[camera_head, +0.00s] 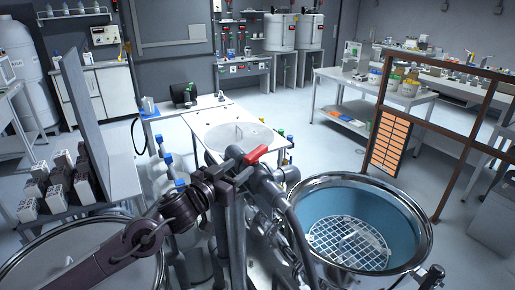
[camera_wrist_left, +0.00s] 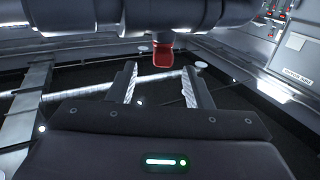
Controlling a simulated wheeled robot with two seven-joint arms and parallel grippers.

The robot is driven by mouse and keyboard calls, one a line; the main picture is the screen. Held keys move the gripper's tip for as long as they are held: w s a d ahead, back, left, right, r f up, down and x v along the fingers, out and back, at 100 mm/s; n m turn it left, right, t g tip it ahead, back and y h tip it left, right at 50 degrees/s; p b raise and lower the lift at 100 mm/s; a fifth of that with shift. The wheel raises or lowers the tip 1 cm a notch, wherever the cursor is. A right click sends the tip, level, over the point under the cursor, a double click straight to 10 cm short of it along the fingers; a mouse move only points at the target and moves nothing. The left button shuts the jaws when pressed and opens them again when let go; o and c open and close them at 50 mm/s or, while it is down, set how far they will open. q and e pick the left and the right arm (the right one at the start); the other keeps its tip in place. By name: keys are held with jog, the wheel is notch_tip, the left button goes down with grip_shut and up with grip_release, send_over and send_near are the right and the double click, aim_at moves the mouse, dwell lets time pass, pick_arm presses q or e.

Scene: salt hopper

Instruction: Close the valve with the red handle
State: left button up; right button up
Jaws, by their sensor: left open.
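The valve's red handle (camera_head: 257,154) sits on grey pipework in the middle of the head view, its lever pointing to the upper right. In the left wrist view the red handle (camera_wrist_left: 163,53) shows end-on, below a dark pipe (camera_wrist_left: 150,15). My left gripper (camera_head: 241,166) is just left of the handle in the head view, close to the pipework. In the left wrist view my left gripper (camera_wrist_left: 159,74) is open, its fingers apart, with the handle ahead of the gap and nothing between them. Whether a finger touches the valve cannot be told. My right gripper is not in view.
A round hopper (camera_head: 420,225) with a blue inside and white grid stands at the right. Another round vessel (camera_head: 155,270) is at the lower left. Vertical pipes stand close around the valve. A white table (camera_head: 205,117) is behind; open floor lies beyond.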

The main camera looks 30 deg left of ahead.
aim_at(256, 151)
pick_arm(q)
jog(key=w, duration=0.3)
jog(key=shift+w+a+r, duration=0.15)
jog(key=shift+w+a, duration=0.1)
jog(key=shift+w, duration=0.15)
jog(key=shift+w+d+r+p, duration=0.1)
jog(key=shift+w+p, duration=0.15)
jog(key=shift+p, duration=0.05)
jog(key=shift+w+d+r, duration=0.15)
jog(key=shift+r, duration=0.1)
jog(key=w, duration=0.1)
jog(key=w+p, duration=0.1)
jog(key=w, duration=0.2)
jog(key=shift+w+d+f+p, duration=0.1)
jog(key=shift+d+f+p, duration=0.05)
jog(key=shift+d+p, duration=0.15)
jog(key=shift+w, duration=0.35)
jog(key=shift+d, duration=0.1)
